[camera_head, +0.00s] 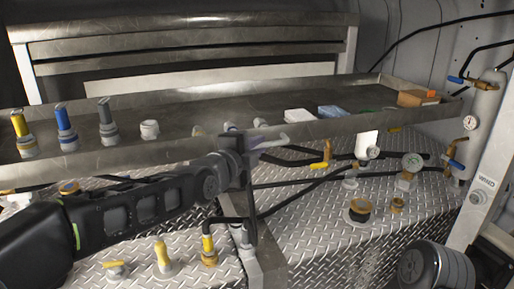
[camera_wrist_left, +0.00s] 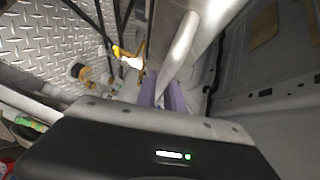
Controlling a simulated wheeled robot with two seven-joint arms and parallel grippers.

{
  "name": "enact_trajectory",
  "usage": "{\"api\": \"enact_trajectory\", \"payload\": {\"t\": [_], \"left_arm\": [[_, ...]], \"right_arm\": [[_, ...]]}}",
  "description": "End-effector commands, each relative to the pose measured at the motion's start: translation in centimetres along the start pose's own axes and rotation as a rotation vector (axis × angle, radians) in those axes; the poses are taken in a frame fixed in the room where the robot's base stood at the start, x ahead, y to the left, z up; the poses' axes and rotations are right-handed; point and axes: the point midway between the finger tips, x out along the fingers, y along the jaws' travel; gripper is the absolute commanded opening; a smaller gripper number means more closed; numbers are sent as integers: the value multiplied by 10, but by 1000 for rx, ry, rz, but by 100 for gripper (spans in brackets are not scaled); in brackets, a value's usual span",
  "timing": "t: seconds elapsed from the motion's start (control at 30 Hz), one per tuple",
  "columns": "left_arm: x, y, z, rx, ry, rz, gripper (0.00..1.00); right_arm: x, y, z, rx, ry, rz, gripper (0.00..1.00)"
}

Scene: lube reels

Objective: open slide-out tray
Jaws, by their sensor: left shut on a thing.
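The slide-out tray (camera_head: 330,128) is a long, shallow metal tray with a raised rim, spanning the head view above the diamond-plate deck. My left gripper (camera_head: 250,143) is at the middle of the tray's front wall. It is shut on a pale handle (camera_head: 272,142) on that wall. In the left wrist view the purple fingers (camera_wrist_left: 163,93) close around the lower end of the rounded metal handle (camera_wrist_left: 180,52). The exact finger contact is partly hidden. My right gripper does not show in either view.
Yellow, blue and grey nozzles (camera_head: 66,130) stand at the tray's left, and an orange-brown box (camera_head: 417,98) sits at its right end. A grey cylinder (camera_head: 484,110) stands at right.

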Motion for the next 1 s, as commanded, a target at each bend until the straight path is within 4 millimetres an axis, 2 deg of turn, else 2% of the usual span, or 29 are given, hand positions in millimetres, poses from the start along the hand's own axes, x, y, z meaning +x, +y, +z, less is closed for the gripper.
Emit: {"api": "enact_trajectory", "payload": {"t": [0.5,0.53,0.77,1.0], "left_arm": [[0,1,1,-1,-2,1,0],[0,1,1,0,-2,1,13],[0,0,1,0,-1,0,32],[0,-1,1,0,-1,-2,34]], "right_arm": [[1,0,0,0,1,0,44],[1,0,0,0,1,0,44],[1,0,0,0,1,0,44],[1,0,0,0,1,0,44]]}}
